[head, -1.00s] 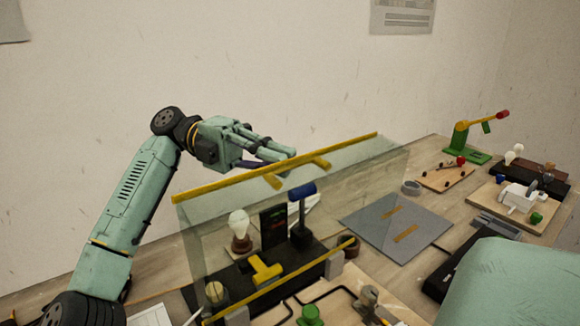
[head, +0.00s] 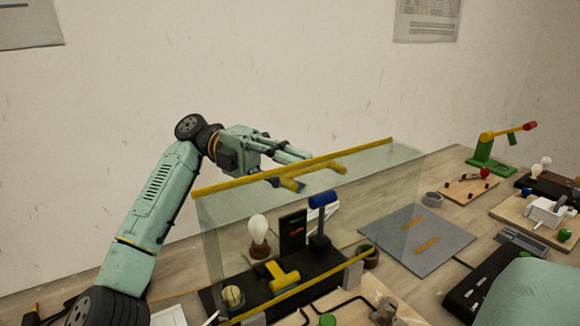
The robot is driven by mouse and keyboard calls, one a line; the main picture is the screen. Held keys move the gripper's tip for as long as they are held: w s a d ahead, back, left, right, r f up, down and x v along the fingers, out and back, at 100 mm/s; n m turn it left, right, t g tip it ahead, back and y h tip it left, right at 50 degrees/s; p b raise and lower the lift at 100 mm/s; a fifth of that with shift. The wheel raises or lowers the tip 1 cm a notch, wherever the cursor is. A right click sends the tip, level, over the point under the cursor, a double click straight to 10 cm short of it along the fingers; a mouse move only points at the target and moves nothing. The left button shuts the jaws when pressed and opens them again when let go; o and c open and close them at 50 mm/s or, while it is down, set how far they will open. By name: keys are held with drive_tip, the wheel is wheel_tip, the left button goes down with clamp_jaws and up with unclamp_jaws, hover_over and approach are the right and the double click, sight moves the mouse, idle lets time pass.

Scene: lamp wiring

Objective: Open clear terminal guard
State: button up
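The clear terminal guard (head: 372,184) is a see-through panel with a yellow strip (head: 225,187) along its top edge and another along its lower edge. It stands raised and tilted over a dark terminal base (head: 325,262). One finger shows above the strip, and a dark fingertip shows through the panel near the handle's left end. Whether the fingers touch the handle or panel is unclear.
Behind the panel are a white bulb (head: 258,229), a blue-topped lever (head: 322,200) and a yellow T-shaped part (head: 284,277). A grey mat (head: 432,246) lies to the right. Farther right are a green stand with a yellow arm (head: 491,150) and several small boards.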

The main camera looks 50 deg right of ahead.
drive_tip(key=shift+o, duration=0.2)
drive_tip(key=shift+r, duration=0.15)
wheel_tip(320, 180, up, 10)
idle(0.4)
drive_tip(key=shift+s, duration=0.1)
idle(0.4)
